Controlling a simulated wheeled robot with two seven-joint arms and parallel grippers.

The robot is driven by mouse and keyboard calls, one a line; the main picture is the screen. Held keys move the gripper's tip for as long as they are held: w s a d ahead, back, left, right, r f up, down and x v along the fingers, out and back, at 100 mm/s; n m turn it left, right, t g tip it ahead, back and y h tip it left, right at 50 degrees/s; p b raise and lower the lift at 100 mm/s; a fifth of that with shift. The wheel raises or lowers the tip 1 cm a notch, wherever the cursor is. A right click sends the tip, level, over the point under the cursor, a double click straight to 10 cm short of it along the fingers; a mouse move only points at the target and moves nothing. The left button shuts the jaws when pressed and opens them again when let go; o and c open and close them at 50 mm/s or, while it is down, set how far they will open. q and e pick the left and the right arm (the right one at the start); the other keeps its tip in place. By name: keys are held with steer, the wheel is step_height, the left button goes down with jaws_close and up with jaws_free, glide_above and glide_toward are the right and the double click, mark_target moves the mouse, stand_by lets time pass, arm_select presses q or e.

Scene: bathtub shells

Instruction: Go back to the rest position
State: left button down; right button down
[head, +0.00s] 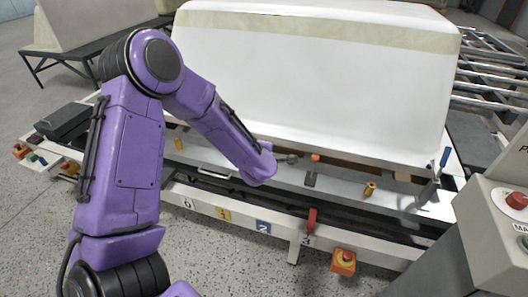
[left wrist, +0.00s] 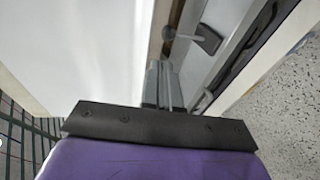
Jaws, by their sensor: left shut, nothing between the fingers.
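My left arm (head: 125,140) is purple with black joints. It comes in from the left, bends at a raised elbow and reaches down to the white bench in front of the large white tub shell (head: 315,80). In the head view its purple wrist hides the fingers. In the left wrist view my left gripper (left wrist: 163,85) shows grey fingers together, with nothing held. A lever with a round grey knob (left wrist: 197,32) and a dark block (left wrist: 208,40) lie beyond the fingertips, apart from them in the picture. My right gripper is not in view.
A grey control panel (head: 495,220) with a red button stands at right. Metal rollers (head: 490,75) lie behind it. Open speckled floor (head: 225,262) is in front.

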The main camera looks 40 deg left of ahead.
arm_select(q)
steer(key=shift+s+d+r, duration=0.25)
steer(key=shift+s+r, duration=0.1)
steer(key=shift+s, duration=0.15)
steer(key=s+d+f+m+g+h, duration=0.1)
steer(key=s+d+f+m+g, duration=0.2)
steer(key=s+f+m, duration=0.5)
steer(key=s+d+f+m+g+h, duration=0.2)
steer(key=s+d+f+m, duration=0.4)
steer(key=s+f, duration=0.9)
steer(key=s+m+g, duration=0.1)
steer(key=s+m, duration=0.1)
steer(key=s, duration=0.7)
steer(key=shift+s+d+f+g, duration=0.2)
steer(key=shift+s+f+g, duration=0.1)
steer(key=shift+s, duration=0.1)
steer(key=c, duration=1.8)
jaws_free()
